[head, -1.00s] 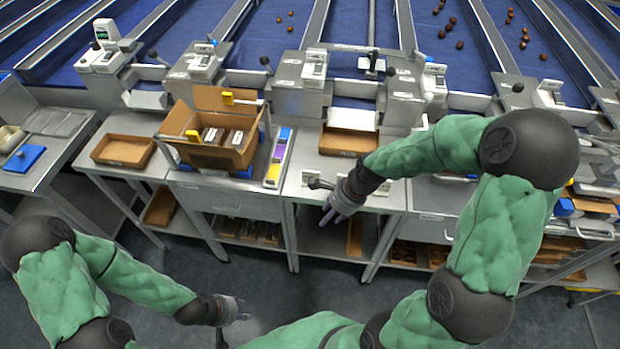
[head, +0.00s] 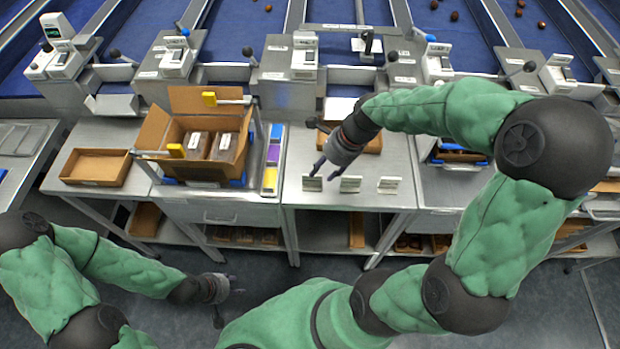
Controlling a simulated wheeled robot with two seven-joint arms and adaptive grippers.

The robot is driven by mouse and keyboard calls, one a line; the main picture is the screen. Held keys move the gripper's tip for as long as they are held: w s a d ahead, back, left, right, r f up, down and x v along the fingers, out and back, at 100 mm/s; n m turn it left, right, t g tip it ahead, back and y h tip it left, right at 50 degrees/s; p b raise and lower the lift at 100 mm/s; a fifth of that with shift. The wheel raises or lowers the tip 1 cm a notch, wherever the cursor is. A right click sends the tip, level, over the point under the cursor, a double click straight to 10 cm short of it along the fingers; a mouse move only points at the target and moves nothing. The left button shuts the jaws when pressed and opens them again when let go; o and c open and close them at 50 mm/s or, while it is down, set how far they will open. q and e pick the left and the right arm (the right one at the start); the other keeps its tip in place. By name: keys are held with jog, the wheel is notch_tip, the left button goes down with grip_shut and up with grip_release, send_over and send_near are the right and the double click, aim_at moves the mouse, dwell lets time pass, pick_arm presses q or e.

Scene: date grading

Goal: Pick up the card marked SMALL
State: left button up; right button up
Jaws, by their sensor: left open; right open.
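Three small pale cards stand in a row near the front edge of the metal table: a left card (head: 312,184), a middle card (head: 350,184) and a right card (head: 389,186). Their lettering is too small to read, so I cannot tell which is marked SMALL. My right gripper (head: 319,168) is open and empty, pointing down just above and behind the left card. I cannot tell whether it touches it. My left gripper (head: 234,286) is open and empty, low over the floor in front of the tables.
A shallow empty tray (head: 95,167) is at far left. Another tray (head: 372,138) sits partly behind my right arm.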

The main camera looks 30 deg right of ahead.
aim_at(315, 176)
jog(key=shift+b+x, duration=0.35)
jog(key=shift+x, duration=1.15)
jog(key=x, duration=0.1)
jog(key=b+x, duration=0.1)
jog(key=x, duration=0.1)
jog(key=b+x, duration=0.1)
jog(key=x, duration=0.1)
jog(key=shift+w+d+f, duration=0.1)
jog(key=shift+w+d, duration=0.15)
jog(key=shift+w, duration=0.15)
grip_shut()
